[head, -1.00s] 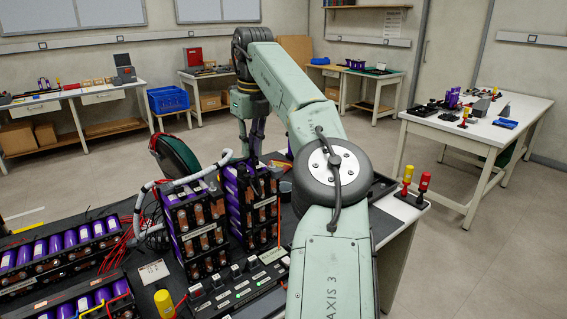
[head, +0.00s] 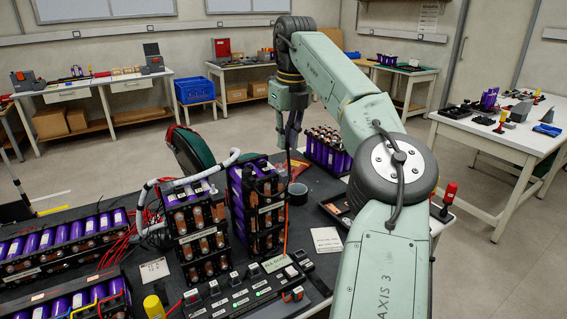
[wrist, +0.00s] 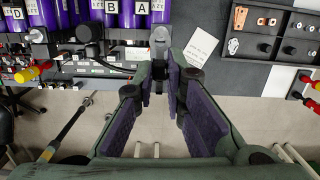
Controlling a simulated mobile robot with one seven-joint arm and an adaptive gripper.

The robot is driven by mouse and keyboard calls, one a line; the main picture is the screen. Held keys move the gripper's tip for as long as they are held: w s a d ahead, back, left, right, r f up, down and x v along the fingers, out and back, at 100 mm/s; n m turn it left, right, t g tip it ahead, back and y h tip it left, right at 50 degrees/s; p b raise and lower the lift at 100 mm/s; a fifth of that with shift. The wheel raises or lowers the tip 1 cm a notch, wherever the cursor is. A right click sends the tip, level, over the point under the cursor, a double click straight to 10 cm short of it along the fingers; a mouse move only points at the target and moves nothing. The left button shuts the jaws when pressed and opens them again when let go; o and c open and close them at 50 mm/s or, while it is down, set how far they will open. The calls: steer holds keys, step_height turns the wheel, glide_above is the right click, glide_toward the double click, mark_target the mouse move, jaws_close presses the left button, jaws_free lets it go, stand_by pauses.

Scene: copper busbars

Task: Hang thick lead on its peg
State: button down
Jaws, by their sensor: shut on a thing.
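My gripper (head: 289,142) hangs above the dark bench, just behind and right of the taller purple cell stack (head: 240,205). In the wrist view its two purple-padded fingers (wrist: 162,88) are closed in around a narrow grey piece (wrist: 160,40). I take this piece to be part of the thick lead, but its shape is mostly hidden by the fingers. A black cable (wrist: 110,66) runs from a round black cap toward the fingers. I cannot make out the peg.
A block of cells (head: 328,150) stands behind the gripper. A black tray of copper parts (wrist: 275,35) and a white card (head: 326,240) lie on the bench. A switch strip (head: 245,290) is in front. Red and yellow tools stand at the bench's right edge.

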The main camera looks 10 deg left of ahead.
mark_target(281, 174)
steer(key=m, duration=0.3)
steer(key=a+m, duration=0.1)
steer(key=m, duration=0.1)
steer(key=shift+s+f+m+h, duration=0.25)
steer(key=shift+s+m+h, duration=0.05)
steer(key=shift+s, duration=0.05)
steer(key=shift+a+f+m, duration=0.15)
steer(key=shift+f+m, duration=0.05)
steer(key=shift+m, duration=0.3)
step_height(281, 174, down, 4)
steer(key=b, duration=0.3)
steer(key=shift+r+b, duration=0.25)
steer(key=shift+b, duration=0.1)
steer(key=shift+r, duration=0.1)
steer(key=shift+p, duration=0.7)
steer(key=shift+f, duration=0.25)
steer(key=shift+f+b, duration=0.45)
steer(key=shift+f, duration=0.45)
steer(key=shift+f, duration=0.25)
